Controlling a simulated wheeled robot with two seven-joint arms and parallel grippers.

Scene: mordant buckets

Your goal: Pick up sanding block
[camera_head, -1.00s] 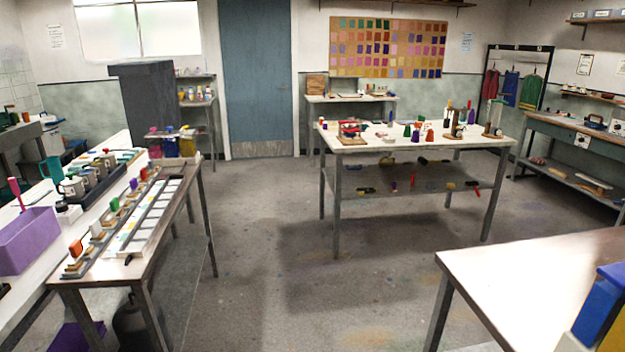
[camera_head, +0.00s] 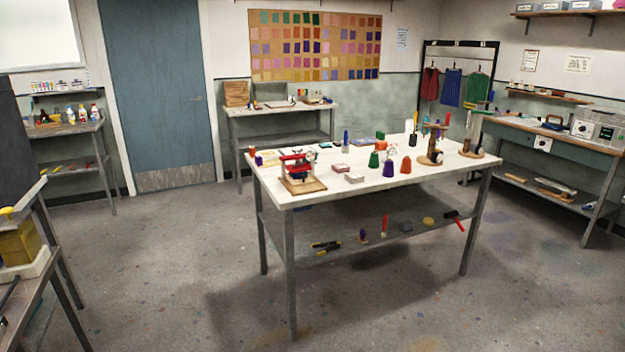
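I cannot tell for sure which thing is the sanding block. On the white-topped table (camera_head: 330,190) in the middle, a small pale block (camera_head: 354,178) lies near the front edge, right of a red press on a wooden base (camera_head: 301,172). On the table's lower shelf (camera_head: 400,238) lies a tan, rounded block (camera_head: 428,221), beside a red-handled tool (camera_head: 453,215). Neither of my grippers is in view.
Green, purple and orange cone-shaped things (camera_head: 388,168) and wooden stands (camera_head: 433,152) share the tabletop. A grey workbench (camera_head: 540,138) stands at right, a smaller table (camera_head: 282,110) behind. The floor (camera_head: 180,255) in front and left is clear.

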